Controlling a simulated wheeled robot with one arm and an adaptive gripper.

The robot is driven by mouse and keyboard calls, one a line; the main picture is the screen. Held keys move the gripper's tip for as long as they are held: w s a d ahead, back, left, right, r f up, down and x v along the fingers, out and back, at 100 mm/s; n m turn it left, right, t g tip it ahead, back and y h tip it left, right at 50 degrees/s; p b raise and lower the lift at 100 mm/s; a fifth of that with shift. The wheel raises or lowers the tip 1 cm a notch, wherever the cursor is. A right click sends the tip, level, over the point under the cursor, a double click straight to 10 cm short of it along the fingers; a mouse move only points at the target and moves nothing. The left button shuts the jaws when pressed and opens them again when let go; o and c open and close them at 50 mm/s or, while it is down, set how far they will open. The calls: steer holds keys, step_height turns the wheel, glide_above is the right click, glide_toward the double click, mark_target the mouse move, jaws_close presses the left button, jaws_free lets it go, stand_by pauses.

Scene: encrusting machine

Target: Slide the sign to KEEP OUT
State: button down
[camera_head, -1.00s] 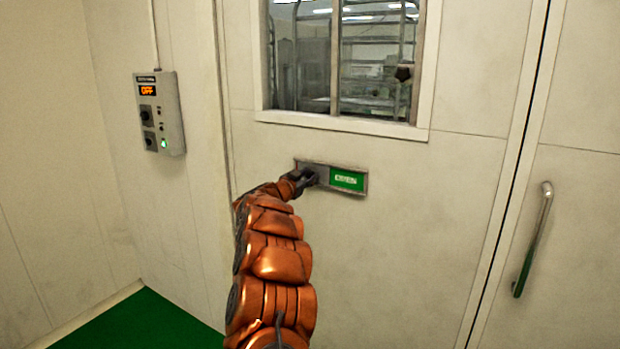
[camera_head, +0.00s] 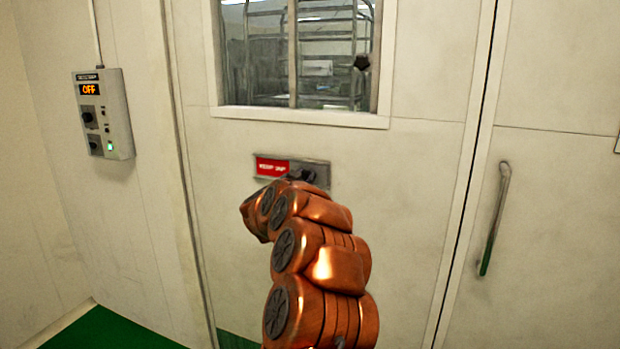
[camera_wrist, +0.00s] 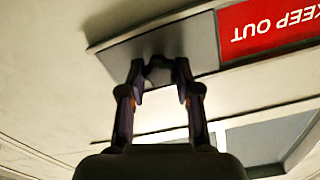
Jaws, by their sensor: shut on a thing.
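The sign (camera_head: 271,167) on the wall panel shows a red field with white lettering at the left of its metal frame. In the wrist view the red field (camera_wrist: 272,27) reads KEEP OUT, upside down. The grey slider plate (camera_wrist: 187,41) covers the other half of the frame, with no green showing. My gripper (camera_head: 301,174) is at the right half of the sign, partly hidden by my arm in the head view.
A window (camera_head: 298,55) is above the sign. A grey control box (camera_head: 104,115) with an orange OFF display is on the wall at left. A door handle (camera_head: 496,218) is at right. The wall around the sign is clear.

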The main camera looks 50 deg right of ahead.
steer(key=shift+s+d+f, duration=0.1)
steer(key=shift+s+d, duration=0.05)
steer(key=shift+s, duration=0.05)
steer(key=c, duration=0.8)
jaws_free()
steer(key=shift+s, duration=0.1)
steer(key=shift+a, duration=0.5)
steer(key=v, duration=1.1)
